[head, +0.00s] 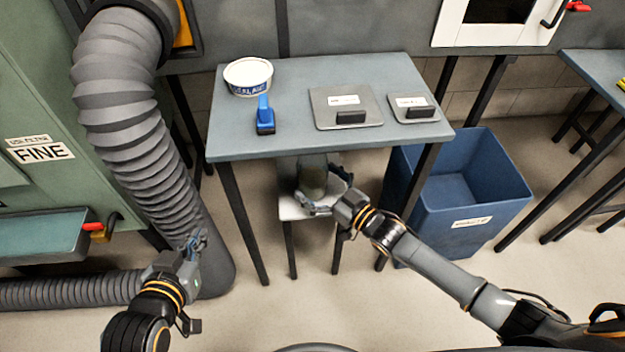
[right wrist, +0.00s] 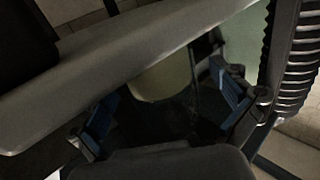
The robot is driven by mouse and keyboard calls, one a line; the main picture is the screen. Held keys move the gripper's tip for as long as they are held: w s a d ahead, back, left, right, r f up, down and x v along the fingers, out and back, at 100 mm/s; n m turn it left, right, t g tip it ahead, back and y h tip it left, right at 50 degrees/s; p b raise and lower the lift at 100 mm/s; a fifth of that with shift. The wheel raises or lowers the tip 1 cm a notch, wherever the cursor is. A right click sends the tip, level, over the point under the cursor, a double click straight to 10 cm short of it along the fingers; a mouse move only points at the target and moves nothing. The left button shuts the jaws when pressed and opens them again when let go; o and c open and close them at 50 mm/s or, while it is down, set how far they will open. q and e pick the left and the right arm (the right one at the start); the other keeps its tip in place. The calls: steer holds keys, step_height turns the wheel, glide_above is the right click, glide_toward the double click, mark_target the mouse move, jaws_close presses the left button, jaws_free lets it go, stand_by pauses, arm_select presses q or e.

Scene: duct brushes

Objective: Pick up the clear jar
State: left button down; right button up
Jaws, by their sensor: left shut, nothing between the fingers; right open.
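The clear jar (head: 312,172) looks grey-green and stands upright on a small white stool (head: 288,208) under the table's front edge. My right gripper (head: 325,190) is open at the jar's front right, with its fingers spread on either side of the jar's lower part. Whether they touch it I cannot tell. In the right wrist view the two blue-padded fingers of the right gripper (right wrist: 168,110) are wide apart, and the dark space between them does not show the jar clearly. My left gripper (head: 190,245) is shut and empty, in front of the ribbed duct.
The table (head: 290,80) above the stool bears a white tub (head: 248,76), a blue brush (head: 265,115) and two grey plates (head: 346,105) (head: 413,105). A blue bin (head: 480,190) stands right of the stool. A grey duct (head: 125,110) runs down the left.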

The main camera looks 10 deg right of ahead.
steer(key=shift+x, duration=0.75)
arm_select(q)
steer(key=shift+w+d+r+t, duration=0.25)
steer(key=shift+w+r+t, duration=0.3)
steer(key=shift+r, duration=0.25)
arm_select(e)
steer(key=c, duration=1.3)
steer(key=shift+c, duration=0.2)
steer(key=shift+r, duration=0.1)
